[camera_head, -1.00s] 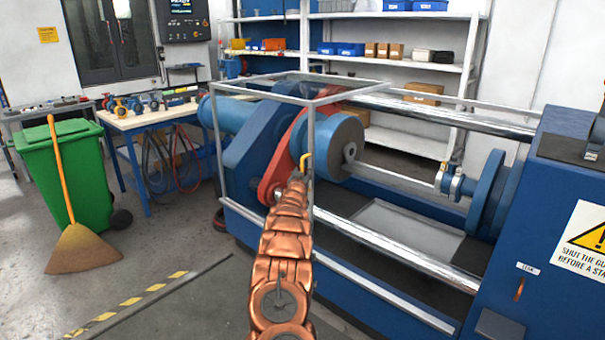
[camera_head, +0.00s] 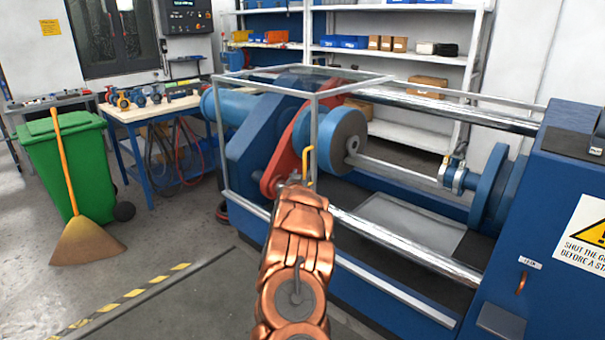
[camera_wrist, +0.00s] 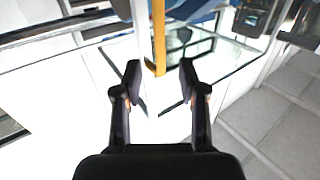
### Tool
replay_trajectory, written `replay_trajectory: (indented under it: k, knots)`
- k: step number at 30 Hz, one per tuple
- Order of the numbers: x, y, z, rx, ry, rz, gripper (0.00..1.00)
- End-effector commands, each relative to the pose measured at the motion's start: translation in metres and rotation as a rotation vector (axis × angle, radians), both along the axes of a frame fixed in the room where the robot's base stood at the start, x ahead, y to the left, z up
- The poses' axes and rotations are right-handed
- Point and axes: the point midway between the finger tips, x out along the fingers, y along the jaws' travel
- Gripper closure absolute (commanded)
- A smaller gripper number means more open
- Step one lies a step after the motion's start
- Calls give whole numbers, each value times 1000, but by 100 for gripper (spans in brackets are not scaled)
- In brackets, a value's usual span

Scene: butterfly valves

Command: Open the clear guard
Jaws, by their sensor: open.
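The clear guard (camera_head: 345,88) is a box of see-through panels in a grey metal frame, over the left part of the blue machine. It looks closed. Its yellow handle (camera_head: 310,165) is on the front right post. In the wrist view the handle (camera_wrist: 158,38) comes down from the top, and its lower end lies between my fingertips in the picture. My gripper (camera_wrist: 160,76) is open, with a finger on each side of the handle and no clear contact. In the head view my copper-coloured arm hides most of the gripper, just below the handle.
Inside the guard are a blue wheel (camera_head: 335,140) and a red arm (camera_head: 282,165). Chrome bars (camera_head: 410,247) run right to a blue cabinet (camera_head: 540,200) with a warning sign. A green bin (camera_head: 65,170) and broom (camera_head: 75,215) stand left. Floor in front is clear.

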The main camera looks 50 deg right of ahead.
Motion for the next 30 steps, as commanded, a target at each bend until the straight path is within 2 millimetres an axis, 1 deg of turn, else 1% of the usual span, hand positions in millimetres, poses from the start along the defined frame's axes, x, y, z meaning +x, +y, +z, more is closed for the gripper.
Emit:
replay_trajectory:
  k: [3, 12, 30]
  knots:
    - [-5, 10, 0, 3, 1, 2, 59]
    - [-13, 23, -1, 1, 2, 2, 59]
    - [-13, 23, 0, 0, 1, 2, 59]
